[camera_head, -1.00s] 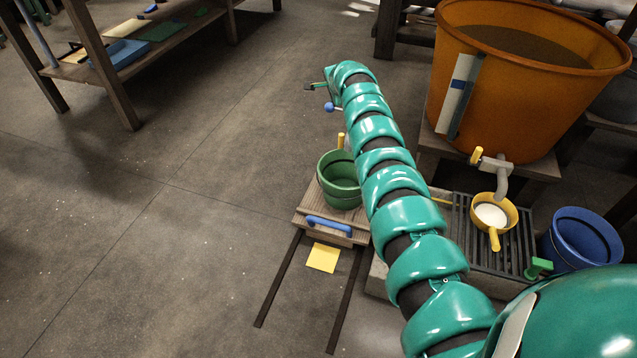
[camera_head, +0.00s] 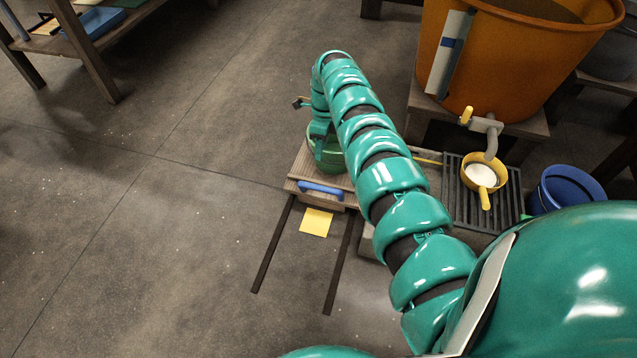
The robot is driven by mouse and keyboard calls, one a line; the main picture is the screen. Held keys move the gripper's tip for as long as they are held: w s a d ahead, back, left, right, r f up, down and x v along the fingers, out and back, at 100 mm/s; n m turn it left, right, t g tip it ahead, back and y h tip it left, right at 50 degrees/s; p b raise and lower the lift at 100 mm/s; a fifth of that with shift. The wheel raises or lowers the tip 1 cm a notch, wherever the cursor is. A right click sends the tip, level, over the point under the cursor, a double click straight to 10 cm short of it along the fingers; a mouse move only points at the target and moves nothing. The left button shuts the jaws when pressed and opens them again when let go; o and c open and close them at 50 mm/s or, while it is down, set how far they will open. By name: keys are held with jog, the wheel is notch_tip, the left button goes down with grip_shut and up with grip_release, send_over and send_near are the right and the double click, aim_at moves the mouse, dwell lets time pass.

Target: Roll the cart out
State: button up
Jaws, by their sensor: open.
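The low wooden cart (camera_head: 302,171) stands at the far end of two dark floor rails. A blue bar handle (camera_head: 321,190) is on its near edge. A green bucket (camera_head: 327,158) stands on the cart, partly hidden by my arm. My gripper (camera_head: 319,133) points down over the bucket's area, at the end of my bent teal arm. It is open, though its fingertips are hard to make out. It is beyond the blue handle and apart from it. I cannot tell whether it touches the bucket.
The rails (camera_head: 272,245) run toward me past a yellow floor square (camera_head: 316,222). An orange tub (camera_head: 505,60) with a spout stands at right, above a yellow ladle (camera_head: 481,175) on a dark grate (camera_head: 459,205). A blue bucket (camera_head: 566,190) is beside it. Left floor is clear.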

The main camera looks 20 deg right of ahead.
aim_at(319, 186)
jog(key=b+x, duration=0.6)
jog(key=x, duration=0.9)
jog(key=shift+w+d+f, duration=0.1)
grip_shut()
